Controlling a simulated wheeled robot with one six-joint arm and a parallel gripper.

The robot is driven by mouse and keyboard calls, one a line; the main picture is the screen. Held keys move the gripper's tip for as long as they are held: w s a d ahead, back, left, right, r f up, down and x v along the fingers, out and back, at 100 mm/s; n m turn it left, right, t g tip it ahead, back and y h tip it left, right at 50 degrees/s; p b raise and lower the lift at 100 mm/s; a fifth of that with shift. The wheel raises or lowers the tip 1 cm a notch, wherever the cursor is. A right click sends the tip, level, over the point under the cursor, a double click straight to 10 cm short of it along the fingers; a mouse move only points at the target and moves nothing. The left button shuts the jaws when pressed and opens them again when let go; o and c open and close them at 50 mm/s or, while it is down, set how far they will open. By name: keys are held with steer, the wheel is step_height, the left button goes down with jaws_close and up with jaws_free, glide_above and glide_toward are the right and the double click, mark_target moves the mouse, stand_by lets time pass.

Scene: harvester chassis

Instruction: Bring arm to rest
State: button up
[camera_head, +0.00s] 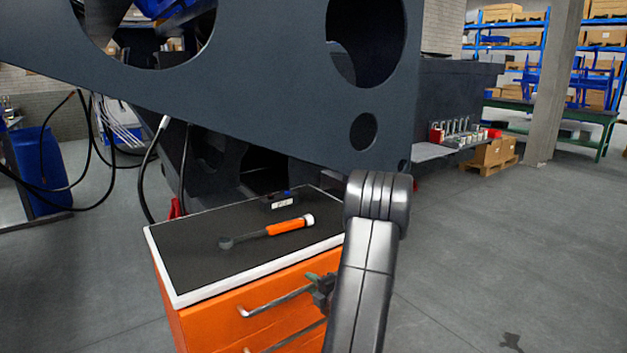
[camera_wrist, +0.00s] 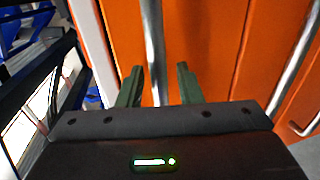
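My arm reaches down in front of an orange drawer cabinet (camera_head: 200,325). My gripper (camera_head: 321,290) is beside the right end of the upper drawer's metal handle (camera_head: 272,302), partly hidden by my arm. In the wrist view my gripper's two green fingers (camera_wrist: 160,70) stand apart, with the upper handle (camera_wrist: 153,35) running between them and gaps showing on both sides. I cannot tell whether either finger touches it. The gripper holds nothing. The upper drawer looks closed.
A torque wrench with an orange handle (camera_head: 287,227) and a small dark box (camera_head: 281,200) lie on the cabinet's dark top. The large dark harvester chassis (camera_head: 285,110) overhangs behind and above. A lower handle (camera_head: 287,338) sits below. Floor at right (camera_head: 480,240) is mostly clear.

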steer(key=b+v, duration=0.2)
steer(key=v, duration=1.1)
steer(key=p+x, duration=0.2)
steer(key=x, duration=1.1)
steer(key=shift+w+a, duration=0.2)
steer(key=shift+w, duration=0.05)
steer(key=f+b+v, duration=0.2)
steer(key=f+v, duration=0.1)
steer(key=v, duration=1.2)
steer(key=s+f+b+v, duration=0.1)
steer(key=f+b+v, duration=0.1)
steer(key=v, duration=1.3)
steer(key=shift+s+f+y, duration=0.2)
steer(key=shift+f+y, duration=0.2)
steer(key=shift+f, duration=0.1)
